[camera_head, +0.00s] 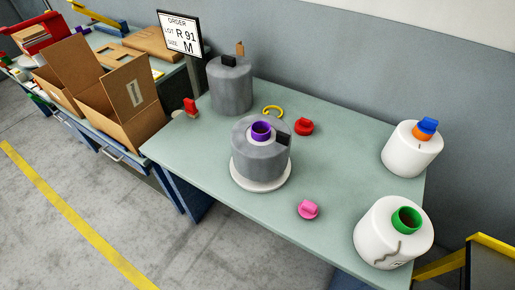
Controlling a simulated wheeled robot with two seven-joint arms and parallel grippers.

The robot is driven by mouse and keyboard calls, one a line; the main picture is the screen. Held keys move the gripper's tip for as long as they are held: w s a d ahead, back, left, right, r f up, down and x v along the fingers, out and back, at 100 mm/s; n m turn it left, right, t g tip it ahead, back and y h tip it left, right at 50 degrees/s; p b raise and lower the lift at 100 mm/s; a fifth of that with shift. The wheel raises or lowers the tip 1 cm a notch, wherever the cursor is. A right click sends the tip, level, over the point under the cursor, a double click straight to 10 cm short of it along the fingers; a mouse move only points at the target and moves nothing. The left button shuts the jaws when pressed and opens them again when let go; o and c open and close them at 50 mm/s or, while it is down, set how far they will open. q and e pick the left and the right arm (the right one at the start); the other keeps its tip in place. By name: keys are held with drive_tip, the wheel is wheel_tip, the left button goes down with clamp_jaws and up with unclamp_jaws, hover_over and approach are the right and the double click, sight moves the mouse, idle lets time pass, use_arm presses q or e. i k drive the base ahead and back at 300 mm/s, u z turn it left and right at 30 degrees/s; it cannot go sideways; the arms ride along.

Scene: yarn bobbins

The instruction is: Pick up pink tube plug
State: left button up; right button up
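The pink tube plug (308,209) lies on the green-grey table (329,181), toward its front edge. It sits to the right of and in front of the grey bobbin with the purple tube, apart from other things. Neither of my grippers shows in the head view.
A grey bobbin (247,161) with a purple tube (261,131) stands on a white round base (262,185). A red plug (304,127) lies behind. White bobbins (374,236) (405,155) stand right, another grey bobbin (231,91) at the back. Table around the pink plug is clear.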

sight(308, 210)
drive_tip(key=z, duration=1.85)
drive_tip(key=k, duration=0.7)
drive_tip(key=z, duration=0.4)
